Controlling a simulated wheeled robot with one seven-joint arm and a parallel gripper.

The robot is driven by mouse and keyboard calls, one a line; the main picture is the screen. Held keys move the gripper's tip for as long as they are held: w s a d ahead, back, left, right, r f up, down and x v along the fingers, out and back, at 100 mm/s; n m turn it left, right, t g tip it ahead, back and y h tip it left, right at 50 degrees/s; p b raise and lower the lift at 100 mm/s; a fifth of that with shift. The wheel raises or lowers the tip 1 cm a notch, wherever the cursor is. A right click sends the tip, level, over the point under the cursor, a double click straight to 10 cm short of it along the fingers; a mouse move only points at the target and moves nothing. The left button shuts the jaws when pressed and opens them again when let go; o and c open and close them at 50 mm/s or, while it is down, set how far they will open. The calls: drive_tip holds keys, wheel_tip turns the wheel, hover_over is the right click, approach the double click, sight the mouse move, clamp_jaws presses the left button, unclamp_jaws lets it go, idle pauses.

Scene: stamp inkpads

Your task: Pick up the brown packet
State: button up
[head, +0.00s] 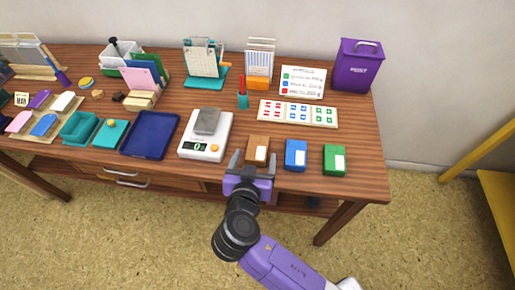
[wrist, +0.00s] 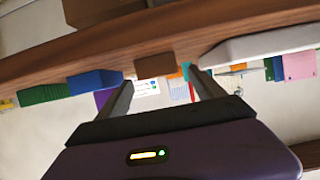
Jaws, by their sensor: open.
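The brown packet (head: 258,145) stands near the front edge of the table, with a pale label on its front. It also shows as a small brown block in the wrist view (wrist: 155,64), ahead of and roughly between the fingertips. My gripper (head: 253,160) is open and empty at the table's front edge, with its fingers pointing toward the packet. In the wrist view my gripper's fingers (wrist: 160,78) are spread apart. I cannot tell how much gap is left to the packet.
A blue packet (head: 296,153) and a green packet (head: 334,159) stand to its right. A white scale (head: 190,152) with a grey block on it is close on the left. A stamped card (head: 298,122) lies behind. The wooden table's (head: 365,180) front right corner is bare.

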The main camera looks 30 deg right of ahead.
sight(257, 148)
drive_tip(key=x, duration=0.5)
drive_tip(key=shift+d+r+p, duration=0.1)
drive_tip(key=shift+r+p, duration=0.05)
drive_tip(key=shift+p, duration=0.15)
drive_tip(key=shift+c, duration=0.2)
drive_tip(key=c, duration=1.5)
drive_tip(key=shift+c, duration=0.6)
drive_tip(key=shift+r, duration=0.15)
